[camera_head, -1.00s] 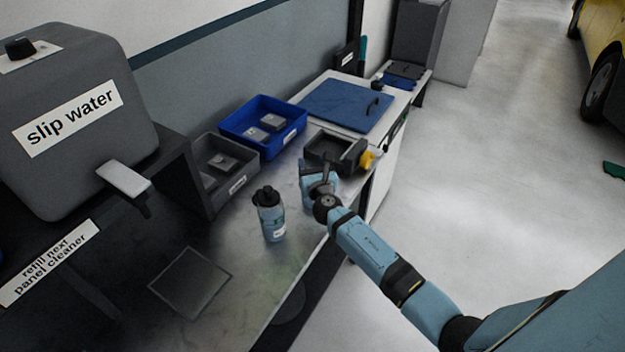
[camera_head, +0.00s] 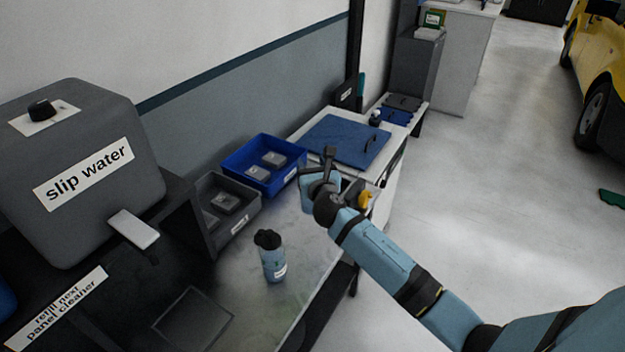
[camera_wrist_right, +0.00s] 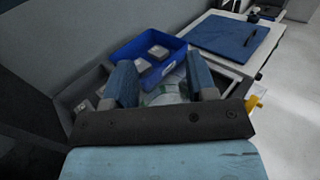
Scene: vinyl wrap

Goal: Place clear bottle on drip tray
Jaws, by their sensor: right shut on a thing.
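A see-through bluish bottle (camera_head: 273,264) with a black cap stands upright on the metal bench in the head view. A flat dark square (camera_head: 193,320), which looks like the drip tray, lies on the bench below the slip water dispenser's spout. My right gripper (camera_wrist_right: 163,88) is shut on a clear, pale greenish thing (camera_wrist_right: 165,98). It shows only partly between the fingers, and I cannot tell its full shape. In the head view my right gripper (camera_head: 322,180) is over the bench's far right part, beyond the standing bottle. My left gripper is not in view.
The slip water dispenser (camera_head: 95,170) stands at left with its spout (camera_head: 133,229). A grey bin (camera_head: 232,201) and a blue bin (camera_head: 264,161) line the back. A yellow part (camera_head: 365,199) is close to my right gripper. The bench between bottle and grey bin is clear.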

